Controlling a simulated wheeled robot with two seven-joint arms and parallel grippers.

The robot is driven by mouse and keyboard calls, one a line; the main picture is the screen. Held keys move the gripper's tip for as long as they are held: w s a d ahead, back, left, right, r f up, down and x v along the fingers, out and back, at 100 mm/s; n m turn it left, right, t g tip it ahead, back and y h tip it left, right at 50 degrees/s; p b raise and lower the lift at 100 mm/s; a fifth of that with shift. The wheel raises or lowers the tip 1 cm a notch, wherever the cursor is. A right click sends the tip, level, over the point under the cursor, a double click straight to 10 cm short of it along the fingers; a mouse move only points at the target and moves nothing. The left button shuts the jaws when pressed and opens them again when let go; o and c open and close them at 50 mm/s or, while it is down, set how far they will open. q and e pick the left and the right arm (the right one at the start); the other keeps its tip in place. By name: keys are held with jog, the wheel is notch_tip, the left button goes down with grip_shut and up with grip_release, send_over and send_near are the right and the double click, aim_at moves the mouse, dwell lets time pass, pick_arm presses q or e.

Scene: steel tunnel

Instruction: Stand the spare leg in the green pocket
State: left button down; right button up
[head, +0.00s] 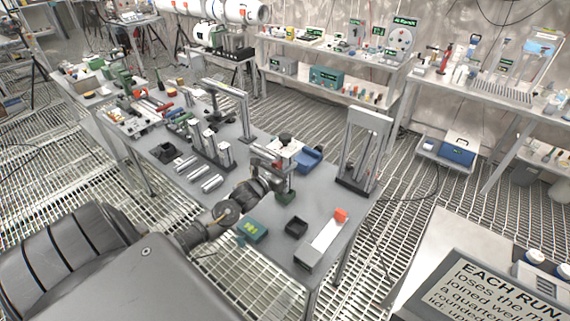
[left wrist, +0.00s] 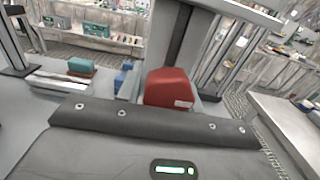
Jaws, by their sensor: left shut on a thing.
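My left gripper (head: 281,172) reaches over the workbench and is shut on an upright grey post that I take to be the spare leg (head: 291,182). The leg's lower end is at the small dark green pocket (head: 285,198); I cannot tell whether it is inside it or just above. My right gripper is not in view.
A black bin (head: 296,227), a green box (head: 252,230) and a pale tray with an orange-red block (head: 341,214) are nearby. Silver cylinders (head: 211,183) lie left of the gripper. A blue holder (head: 308,159) and a metal frame (head: 368,118) stand beyond.

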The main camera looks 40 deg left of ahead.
pick_arm(q)
jog(key=shift+f+b, duration=1.6)
jog(key=shift+f, duration=0.6)
jog(key=shift+f+b, duration=0.3)
jog(key=shift+f, duration=0.1)
jog(key=c, duration=0.9)
grip_release()
jog(key=shift+o, duration=0.3)
jog(key=shift+f, duration=0.15)
jog(key=shift+s+f, duration=0.1)
jog(key=shift+s, duration=0.4)
jog(key=s+b, duration=0.2)
jog(key=s, duration=0.8)
jog(key=shift+r, duration=0.2)
jog(key=shift+w+d, duration=0.1)
jog(key=shift+d, duration=0.05)
